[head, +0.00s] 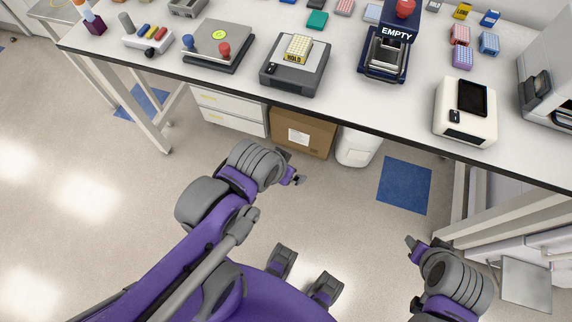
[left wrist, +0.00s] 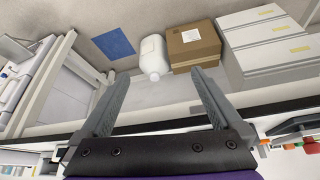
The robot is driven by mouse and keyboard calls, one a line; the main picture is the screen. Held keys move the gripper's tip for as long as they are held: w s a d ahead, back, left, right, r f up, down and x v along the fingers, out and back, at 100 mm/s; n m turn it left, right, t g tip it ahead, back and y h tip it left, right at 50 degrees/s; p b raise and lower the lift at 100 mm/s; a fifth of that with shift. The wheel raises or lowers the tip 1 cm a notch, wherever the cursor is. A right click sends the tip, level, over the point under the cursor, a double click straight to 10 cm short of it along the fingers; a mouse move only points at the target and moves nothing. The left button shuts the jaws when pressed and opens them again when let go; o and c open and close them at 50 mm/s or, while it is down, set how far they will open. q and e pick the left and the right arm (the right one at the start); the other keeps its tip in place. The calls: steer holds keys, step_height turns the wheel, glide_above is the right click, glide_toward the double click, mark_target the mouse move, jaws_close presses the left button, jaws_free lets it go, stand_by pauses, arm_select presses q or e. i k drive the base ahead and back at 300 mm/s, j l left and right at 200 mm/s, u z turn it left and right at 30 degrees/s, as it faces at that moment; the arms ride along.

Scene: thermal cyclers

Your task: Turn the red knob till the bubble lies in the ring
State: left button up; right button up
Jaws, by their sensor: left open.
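The red knob (head: 224,50) stands upright on the front right of a grey levelling plate (head: 205,55) on the bench. A blue knob (head: 188,41) is at the plate's left. A round yellow-green bubble level (head: 219,34) sits on top of the plate; its bubble and ring are too small to make out. My left gripper (head: 297,180) is in front of the bench, below its top and well away from the knob. In the left wrist view its fingers (left wrist: 161,74) are apart with nothing between them. My right gripper (head: 412,243) is at the lower right, its fingers unclear.
A grey block marked HOLD (head: 290,76) and a dark blue press marked EMPTY (head: 384,66) stand right of the plate. A small rack (head: 147,42) is left of it. Under the bench are a cardboard box (head: 302,134), drawers and a white container (head: 356,148). The floor before the bench is open.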

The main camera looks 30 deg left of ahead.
mark_target(224, 48)
steer(key=u, duration=1.7)
